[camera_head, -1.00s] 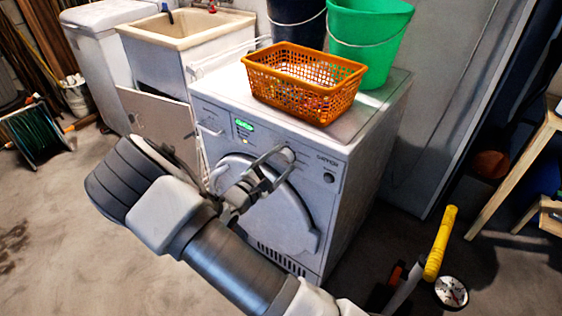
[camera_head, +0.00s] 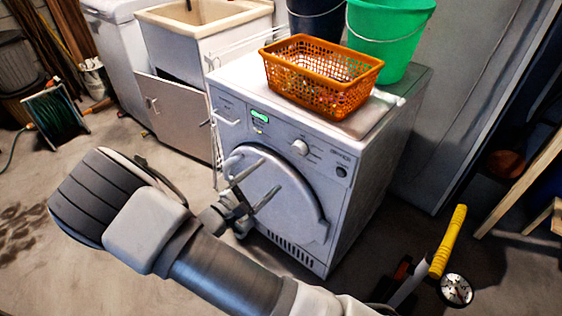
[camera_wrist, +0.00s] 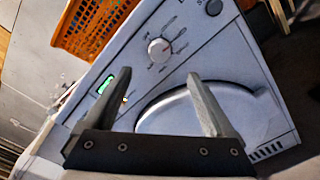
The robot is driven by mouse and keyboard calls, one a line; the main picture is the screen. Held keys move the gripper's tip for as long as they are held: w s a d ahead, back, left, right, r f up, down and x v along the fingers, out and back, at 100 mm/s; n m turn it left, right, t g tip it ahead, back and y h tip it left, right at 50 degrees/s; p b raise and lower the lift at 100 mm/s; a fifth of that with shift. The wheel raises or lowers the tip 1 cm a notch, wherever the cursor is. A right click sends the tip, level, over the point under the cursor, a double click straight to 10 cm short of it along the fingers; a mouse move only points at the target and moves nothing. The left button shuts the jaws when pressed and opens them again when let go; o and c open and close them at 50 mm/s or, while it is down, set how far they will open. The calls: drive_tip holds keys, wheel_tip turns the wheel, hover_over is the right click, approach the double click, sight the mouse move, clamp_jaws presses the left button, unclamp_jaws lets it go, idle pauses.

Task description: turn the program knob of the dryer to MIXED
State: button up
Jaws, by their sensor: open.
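The white dryer (camera_head: 290,225) stands in the middle of the head view, with its round door on the front. Its program knob (camera_head: 300,147) is a round white dial on the front panel, right of the lit green display (camera_head: 259,116). In the wrist view the knob (camera_wrist: 159,49) shows whole, with printed marks around it too small to read. My gripper (camera_head: 257,182) is open and empty in front of the door, lower than the knob and apart from it. In the wrist view the two fingers of my gripper (camera_wrist: 140,85) point toward the panel, with the knob beyond them.
An orange basket (camera_head: 322,88) and a green bucket (camera_head: 395,40) stand on the dryer top, beside a dark bucket (camera_head: 318,18). A sink (camera_head: 205,30) is behind left. A yellow-handled tool (camera_head: 447,240) stands at the right. The floor at left front is clear.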

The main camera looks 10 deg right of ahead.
drive_tip(key=v, duration=0.5)
idle(0.4)
